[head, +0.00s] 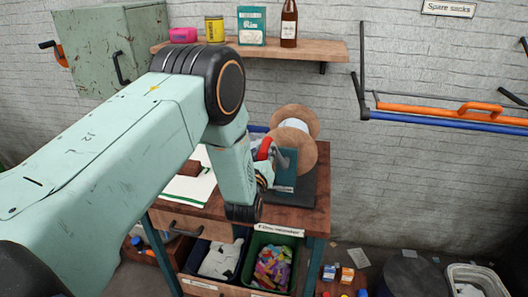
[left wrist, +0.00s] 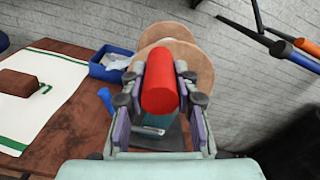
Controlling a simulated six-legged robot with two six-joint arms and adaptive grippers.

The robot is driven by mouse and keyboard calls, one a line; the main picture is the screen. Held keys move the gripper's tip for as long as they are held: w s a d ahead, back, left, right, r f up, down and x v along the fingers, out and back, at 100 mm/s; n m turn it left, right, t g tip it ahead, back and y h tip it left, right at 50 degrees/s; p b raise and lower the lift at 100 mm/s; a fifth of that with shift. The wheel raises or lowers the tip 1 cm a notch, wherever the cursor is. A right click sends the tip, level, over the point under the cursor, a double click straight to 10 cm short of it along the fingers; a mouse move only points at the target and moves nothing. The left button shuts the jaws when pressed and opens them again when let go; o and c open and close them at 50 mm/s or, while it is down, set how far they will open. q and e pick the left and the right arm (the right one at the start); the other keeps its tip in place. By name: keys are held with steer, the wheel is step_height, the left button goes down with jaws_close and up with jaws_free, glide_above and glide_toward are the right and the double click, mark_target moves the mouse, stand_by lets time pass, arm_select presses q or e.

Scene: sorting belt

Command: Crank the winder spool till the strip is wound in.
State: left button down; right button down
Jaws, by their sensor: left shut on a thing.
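The winder spool (head: 303,153) has two wooden discs with a white core between them and stands on the wooden table. In the left wrist view the discs (left wrist: 200,60) are behind the gripper. The red crank handle (left wrist: 160,88) lies between the fingers of my left gripper (left wrist: 160,95), which is shut on it. In the head view the red handle (head: 264,148) shows just past my left gripper (head: 268,160), beside the spool's near side. I cannot tell how much strip is wound on; my arm hides part of the table. My right gripper is not in view.
A white cloth with green stripes (left wrist: 70,75) bears a brown block (left wrist: 20,84). A blue tray (left wrist: 98,72) is left of the spool. Bins (head: 247,278) sit under the table. A wall shelf (head: 325,50) is behind. An orange-and-blue rack (head: 450,120) is at right.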

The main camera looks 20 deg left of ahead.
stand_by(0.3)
arm_select(q)
steer(key=c, duration=1)
jaws_free()
steer(key=shift+s, duration=0.1)
steer(key=v, duration=1.1)
steer(key=shift+s, duration=0.4)
